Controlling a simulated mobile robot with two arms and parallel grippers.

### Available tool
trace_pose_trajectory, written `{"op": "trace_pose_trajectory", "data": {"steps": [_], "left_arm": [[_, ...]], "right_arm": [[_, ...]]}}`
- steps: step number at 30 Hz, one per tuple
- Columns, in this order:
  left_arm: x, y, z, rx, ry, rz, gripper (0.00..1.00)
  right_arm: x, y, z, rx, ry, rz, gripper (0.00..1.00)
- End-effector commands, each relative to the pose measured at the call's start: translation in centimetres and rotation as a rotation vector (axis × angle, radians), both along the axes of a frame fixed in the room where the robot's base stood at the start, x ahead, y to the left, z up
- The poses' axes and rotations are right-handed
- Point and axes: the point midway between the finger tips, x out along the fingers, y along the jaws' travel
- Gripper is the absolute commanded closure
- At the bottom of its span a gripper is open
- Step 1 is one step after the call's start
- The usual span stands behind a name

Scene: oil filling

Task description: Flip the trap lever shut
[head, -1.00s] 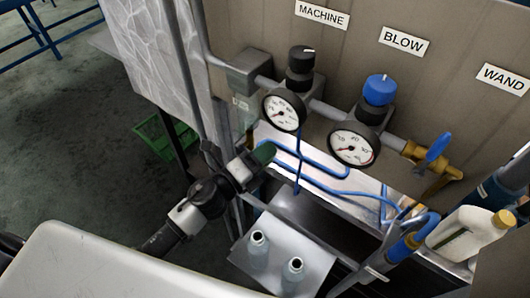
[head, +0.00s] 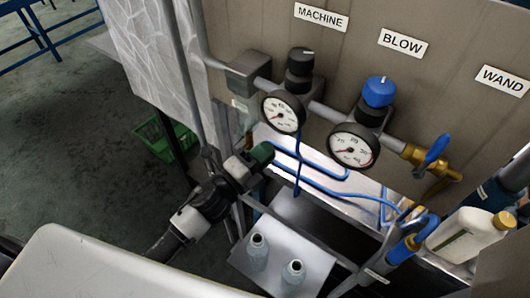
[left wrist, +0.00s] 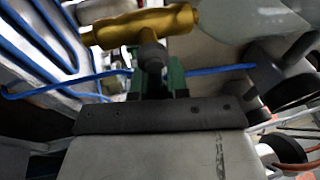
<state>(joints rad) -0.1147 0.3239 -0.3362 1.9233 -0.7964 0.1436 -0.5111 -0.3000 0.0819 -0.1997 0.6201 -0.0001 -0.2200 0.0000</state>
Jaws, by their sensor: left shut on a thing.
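My left gripper (head: 262,153) reaches in from the left, below the grey block on the pipe. Its green fingertips also show in the left wrist view (left wrist: 158,78). They are shut on a dark lever (left wrist: 152,58), which I take for the trap lever. The lever joins a brass fitting (left wrist: 140,25) at the top of the left wrist view. Only a sliver of brass shows in the head view (head: 248,139). The fingers hide much of the lever, so its exact angle is hard to tell. My right gripper is not in view.
The panel carries a left gauge (head: 283,112), a right gauge (head: 352,147) and a blue-handled brass valve (head: 432,153). Blue hoses (head: 310,187) run beneath. Two small bottles (head: 258,250) stand on a metal tray. A white bottle (head: 466,238) stands right. A green crate (head: 162,138) is behind.

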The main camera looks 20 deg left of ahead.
Motion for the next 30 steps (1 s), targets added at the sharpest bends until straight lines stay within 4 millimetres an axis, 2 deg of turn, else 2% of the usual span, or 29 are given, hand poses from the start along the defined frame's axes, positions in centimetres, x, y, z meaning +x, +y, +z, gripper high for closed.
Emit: {"op": "trace_pose_trajectory", "data": {"steps": [1,2,6,17,30], "left_arm": [[0.0,0.0,0.1,-0.004,0.000,0.000,1.00],[0.0,0.0,0.1,-0.004,0.000,-0.001,0.81],[0.0,0.0,0.1,-0.001,0.000,0.000,0.61],[-0.5,0.3,-0.3,0.000,0.000,0.000,0.61],[-7.3,4.4,-2.0,0.000,0.001,0.000,0.61]], "right_arm": [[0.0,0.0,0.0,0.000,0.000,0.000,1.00],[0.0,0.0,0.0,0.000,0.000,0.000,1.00],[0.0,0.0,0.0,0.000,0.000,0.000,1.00],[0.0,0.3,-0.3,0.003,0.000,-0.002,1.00],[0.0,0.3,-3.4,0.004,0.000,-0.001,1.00]]}}
